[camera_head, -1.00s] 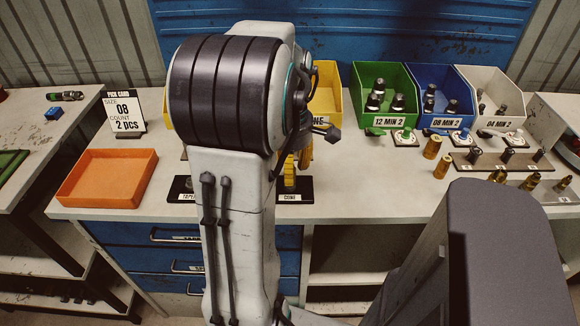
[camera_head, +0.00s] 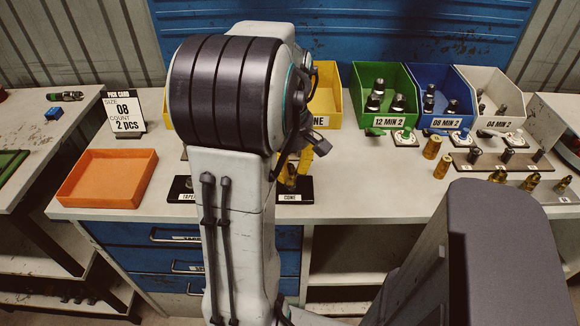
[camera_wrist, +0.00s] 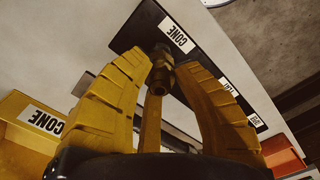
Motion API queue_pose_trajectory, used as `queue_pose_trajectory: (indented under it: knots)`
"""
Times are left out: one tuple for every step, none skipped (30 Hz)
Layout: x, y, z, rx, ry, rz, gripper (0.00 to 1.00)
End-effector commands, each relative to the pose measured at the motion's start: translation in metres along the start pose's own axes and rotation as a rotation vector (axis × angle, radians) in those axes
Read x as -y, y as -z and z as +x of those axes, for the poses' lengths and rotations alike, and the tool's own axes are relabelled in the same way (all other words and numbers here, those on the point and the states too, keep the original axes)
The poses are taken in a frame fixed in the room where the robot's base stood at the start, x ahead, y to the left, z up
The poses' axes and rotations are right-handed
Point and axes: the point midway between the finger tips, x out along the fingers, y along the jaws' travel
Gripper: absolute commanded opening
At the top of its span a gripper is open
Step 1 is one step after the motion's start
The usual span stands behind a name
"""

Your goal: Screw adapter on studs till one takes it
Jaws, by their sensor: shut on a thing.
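In the wrist view the yellow fingers of my gripper (camera_wrist: 162,80) are closed around a small dark brass adapter (camera_wrist: 161,72). The adapter is in front of the black board (camera_wrist: 145,22), close to its CONE label (camera_wrist: 180,33). I cannot tell whether it is threaded on a stud or only touching it; the stud is hidden behind it. In the head view my arm hides most of my gripper; some yellow finger shows (camera_head: 318,143) above the CONE end of the black board (camera_head: 305,190). A TAPER label shows at the board's left end.
An orange tray (camera_head: 108,178) and a pick card (camera_head: 124,111) reading size 08, 2 pcs stand at left. Yellow (camera_head: 326,102), green (camera_head: 384,84), blue (camera_head: 436,84) and white (camera_head: 488,88) bins line the back. Brass fittings (camera_head: 432,147) and a stud rack (camera_head: 508,163) stand at right.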

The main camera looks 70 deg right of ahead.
Motion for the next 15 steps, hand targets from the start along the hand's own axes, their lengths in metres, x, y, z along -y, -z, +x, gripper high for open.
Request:
queue_pose_trajectory:
  knots:
    - [0.0007, -0.0003, 0.0017, 0.002, 0.004, 0.072, 0.00]
    - [0.0007, -0.0003, 0.0017, 0.002, 0.004, 0.119, 0.00]
    - [0.0007, -0.0003, 0.0018, 0.002, 0.004, 0.182, 0.00]
    - [0.0008, -0.0003, 0.0019, 0.002, 0.004, 0.230, 0.00]
    - [0.0008, -0.0003, 0.0020, 0.002, 0.004, 0.277, 0.00]
    - [0.0008, -0.0003, 0.0021, 0.003, 0.005, 0.340, 0.00]
    - [0.0008, -0.0003, 0.0022, 0.003, 0.005, 0.388, 0.00]
    - [0.0008, -0.0003, 0.0022, 0.003, 0.005, 0.435, 0.00]
    - [0.0008, -0.0004, 0.0023, 0.003, 0.005, 0.499, 0.00]
    - [0.0008, -0.0004, 0.0023, 0.004, 0.005, 0.546, 0.00]
    - [0.0008, -0.0004, 0.0024, 0.004, 0.005, 0.593, 0.00]
    - [0.0008, -0.0004, 0.0024, 0.004, 0.005, 0.657, 0.00]
    - [0.0008, -0.0003, 0.0023, 0.004, 0.004, 0.664, 0.27]
    - [0.0007, -0.0003, 0.0023, 0.004, 0.004, 0.659, 0.29]
    - [0.0007, -0.0003, 0.0022, 0.004, 0.004, 0.657, 0.33]
